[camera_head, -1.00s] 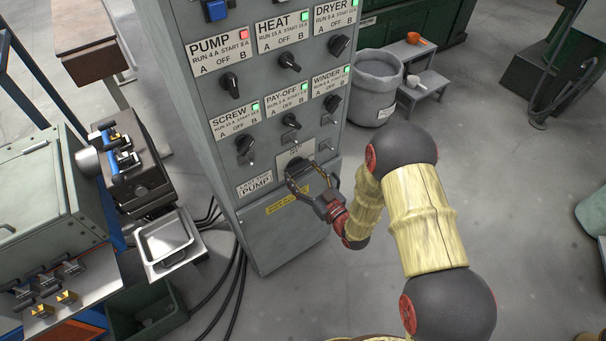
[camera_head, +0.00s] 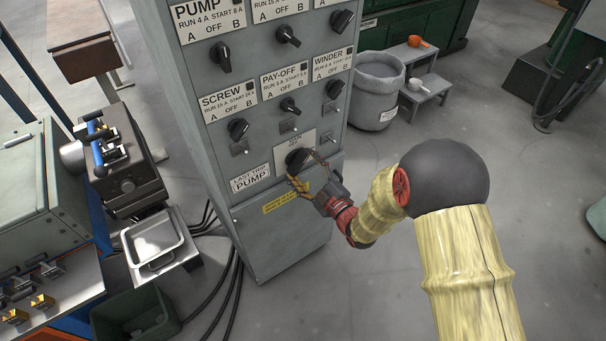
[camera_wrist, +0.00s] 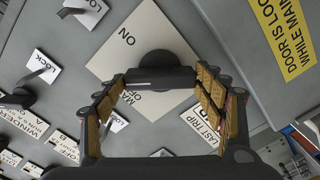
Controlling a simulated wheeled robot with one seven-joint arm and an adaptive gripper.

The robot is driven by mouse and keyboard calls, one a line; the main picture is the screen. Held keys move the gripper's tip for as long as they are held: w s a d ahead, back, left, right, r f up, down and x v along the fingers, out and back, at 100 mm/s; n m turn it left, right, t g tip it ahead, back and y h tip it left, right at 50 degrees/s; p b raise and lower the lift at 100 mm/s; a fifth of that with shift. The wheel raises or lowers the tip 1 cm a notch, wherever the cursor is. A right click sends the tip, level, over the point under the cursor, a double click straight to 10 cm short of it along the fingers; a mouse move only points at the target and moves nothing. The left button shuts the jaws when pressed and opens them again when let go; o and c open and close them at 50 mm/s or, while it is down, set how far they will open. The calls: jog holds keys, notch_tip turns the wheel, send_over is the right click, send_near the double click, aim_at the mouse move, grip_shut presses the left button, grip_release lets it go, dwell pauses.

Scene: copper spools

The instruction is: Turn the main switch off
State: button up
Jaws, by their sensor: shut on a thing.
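The main switch (camera_head: 297,158) is a black rotary knob on a pale square plate (camera_head: 309,137), low on the grey control cabinet (camera_head: 285,235). In the wrist view its black handle (camera_wrist: 160,75) lies across the picture, between my fingertips. My gripper (camera_head: 301,169) is shut on this handle; it also shows in the wrist view (camera_wrist: 160,90). The square lamps by the other switches, such as the pay-off lamp (camera_head: 306,76), are dark.
Rotary switches (camera_head: 220,56) and small lock levers (camera_head: 288,125) stick out above the main switch. A grey bin (camera_head: 377,90) and a step stool (camera_head: 423,85) stand right of the cabinet. A metal tray (camera_head: 153,241) is at left.

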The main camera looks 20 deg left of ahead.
jog(key=n+b, duration=0.4)
jog(key=shift+f+n+b, duration=0.2)
jog(key=shift+n+b, duration=0.1)
jog(key=shift+b, duration=0.05)
jog(key=shift+r+n+b, duration=0.15)
jog(key=shift+n+b, duration=0.75)
jog(key=shift+n, duration=0.9)
jog(key=o, duration=1.2)
jog(key=shift+c, duration=0.2)
jog(key=v, duration=1.2)
